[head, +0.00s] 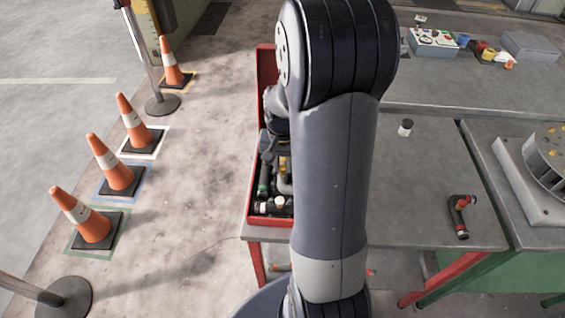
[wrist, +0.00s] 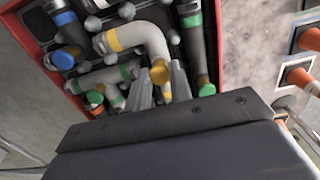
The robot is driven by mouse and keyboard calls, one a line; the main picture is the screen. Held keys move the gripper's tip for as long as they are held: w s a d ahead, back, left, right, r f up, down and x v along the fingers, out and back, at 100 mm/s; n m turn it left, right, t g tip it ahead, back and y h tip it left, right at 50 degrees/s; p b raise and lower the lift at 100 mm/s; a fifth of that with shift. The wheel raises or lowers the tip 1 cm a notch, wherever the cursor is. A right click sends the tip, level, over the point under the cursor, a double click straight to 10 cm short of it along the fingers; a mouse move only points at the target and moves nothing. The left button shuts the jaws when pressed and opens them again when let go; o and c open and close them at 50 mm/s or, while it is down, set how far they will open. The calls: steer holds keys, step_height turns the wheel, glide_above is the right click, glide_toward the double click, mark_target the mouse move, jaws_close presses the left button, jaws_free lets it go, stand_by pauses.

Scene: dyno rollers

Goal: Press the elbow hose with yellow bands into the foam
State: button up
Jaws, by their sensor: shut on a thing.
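The light grey elbow hose with yellow bands (wrist: 148,38) shows in the wrist view, with a yellow band on its left arm and a gold end near my fingers. My gripper (wrist: 162,74) is shut on this hose, one finger on each side of its lower arm. The hose lies over the dark foam (wrist: 103,63) in the red case (wrist: 73,105), between other hoses. I cannot tell whether it is seated in its slot or held above it. In the head view my arm hides most of the case and the gripper.
Hoses with green bands (wrist: 107,77), blue bands (wrist: 66,29) and a dark green-banded hose (wrist: 196,40) lie close around. On the bench in the head view are a dark elbow hose with red bands (head: 459,216) and a small jar (head: 405,128). Cones (head: 117,176) stand left.

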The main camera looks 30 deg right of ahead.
steer(key=shift+f, duration=0.1)
steer(key=shift+f+b, duration=0.3)
steer(key=shift+f, duration=0.05)
steer(key=shift+f+b, duration=0.3)
steer(key=shift+f, duration=0.05)
steer(key=o, duration=1)
steer(key=shift+r, duration=0.1)
step_height(320, 180, up, 11)
steer(key=shift+f+p, duration=0.35)
steer(key=shift+f, duration=4.85)
